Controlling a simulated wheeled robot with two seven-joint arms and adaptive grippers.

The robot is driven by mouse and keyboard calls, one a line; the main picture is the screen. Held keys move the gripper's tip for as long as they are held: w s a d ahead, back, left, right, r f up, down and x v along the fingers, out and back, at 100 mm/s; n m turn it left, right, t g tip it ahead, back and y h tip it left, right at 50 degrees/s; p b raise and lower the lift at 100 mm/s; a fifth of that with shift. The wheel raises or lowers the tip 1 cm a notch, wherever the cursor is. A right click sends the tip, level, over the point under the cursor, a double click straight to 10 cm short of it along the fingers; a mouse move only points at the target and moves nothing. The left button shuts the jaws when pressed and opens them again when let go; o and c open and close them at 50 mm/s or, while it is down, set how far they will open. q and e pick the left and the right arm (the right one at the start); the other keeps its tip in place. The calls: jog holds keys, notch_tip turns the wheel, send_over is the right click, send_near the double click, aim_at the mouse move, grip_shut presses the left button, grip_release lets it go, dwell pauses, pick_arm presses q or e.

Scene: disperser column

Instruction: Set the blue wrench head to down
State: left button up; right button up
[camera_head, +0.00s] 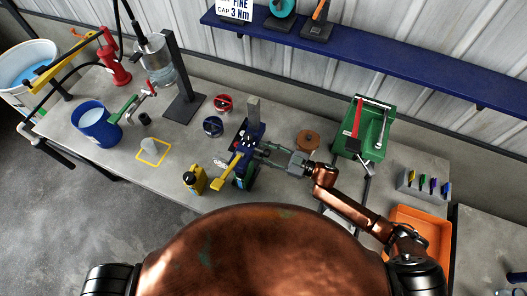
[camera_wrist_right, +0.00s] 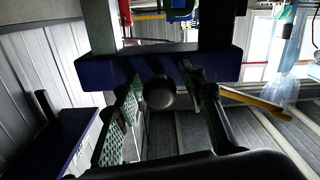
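A dark blue block-like head (camera_head: 243,142) sits around a grey upright post on the bench, with a yellow handle (camera_head: 231,166) slanting out to its lower left. I take this for the blue wrench head, but its setting cannot be read. In the right wrist view the blue head (camera_wrist_right: 100,70) spans the middle, with a dark round knob (camera_wrist_right: 159,92) on its near face. My right gripper (camera_head: 264,148) reaches in from the right, close to the head. In the wrist view its green-padded fingers (camera_wrist_right: 165,105) stand apart on either side of the knob, with gaps showing. My left gripper is out of view.
An orange bin (camera_head: 433,226) is farther right.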

jog(key=shift+o, duration=0.2)
jog(key=shift+d, duration=0.15)
jog(key=v, duration=1.1)
jog(key=shift+s+d, duration=0.15)
jog(key=shift+d, duration=0.25)
